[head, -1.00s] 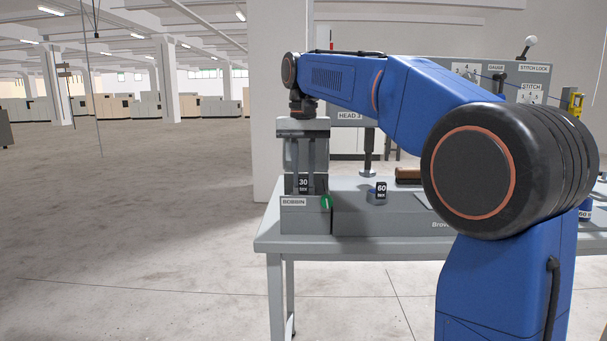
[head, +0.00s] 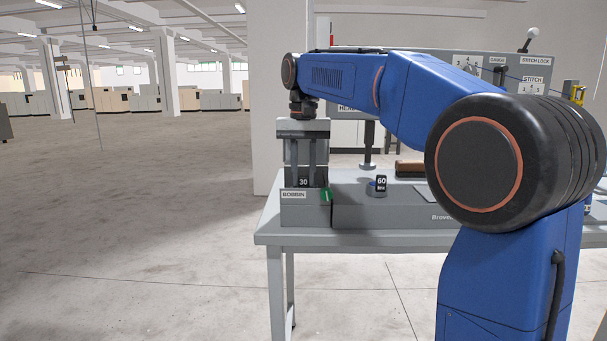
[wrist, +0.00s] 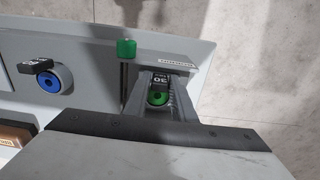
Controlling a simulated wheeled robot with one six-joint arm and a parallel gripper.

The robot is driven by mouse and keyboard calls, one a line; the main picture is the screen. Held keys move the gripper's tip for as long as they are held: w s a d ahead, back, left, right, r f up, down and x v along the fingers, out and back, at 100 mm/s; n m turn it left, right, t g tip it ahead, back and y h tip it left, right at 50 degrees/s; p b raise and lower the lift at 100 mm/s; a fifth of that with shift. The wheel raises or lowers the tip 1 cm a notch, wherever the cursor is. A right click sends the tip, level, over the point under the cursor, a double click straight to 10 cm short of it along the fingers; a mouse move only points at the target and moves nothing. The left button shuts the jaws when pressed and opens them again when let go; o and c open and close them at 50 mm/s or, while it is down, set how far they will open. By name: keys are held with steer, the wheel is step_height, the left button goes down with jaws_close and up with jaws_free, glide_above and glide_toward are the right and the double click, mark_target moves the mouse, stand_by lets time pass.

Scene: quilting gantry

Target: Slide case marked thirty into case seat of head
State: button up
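The case marked thirty (head: 303,183) is between the fingers of my gripper (head: 306,178), which is shut on it. It is partly behind the front wall of the grey box marked BOBBIN (head: 293,214), so the lower label line is hidden. In the wrist view, the case shows its black "30" label and green round face (wrist: 157,97) between the two fingers (wrist: 160,92). I cannot tell whether its underside touches anything. The HEAD sign (head: 346,107) is mostly covered by my arm. The case seat cannot be singled out in these views.
A case marked 60 (head: 381,184) with a blue face stands to the right on the grey machine bed (head: 350,213). A green tab (head: 326,197) is at the BOBBIN box's right. A vertical post (head: 368,145) stands behind. The table's left edge is close; open floor lies left.

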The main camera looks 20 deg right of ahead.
steer(key=o, duration=0.3)
steer(key=shift+r, duration=0.15)
step_height(320, 180, up, 12)
stand_by(0.4)
stand_by(0.5)
steer(key=s+d+f+n+t, duration=0.1)
steer(key=s+d+f+t, duration=0.1)
steer(key=s+f, duration=1.4)
steer(key=s+d+f+n+t, duration=0.2)
steer(key=s+d+f, duration=0.3)
steer(key=s+f, duration=1.2)
step_height(320, 180, down, 5)
steer(key=shift+r+n+t, duration=0.1)
steer(key=shift+n+t, duration=0.2)
steer(key=shift+t, duration=0.1)
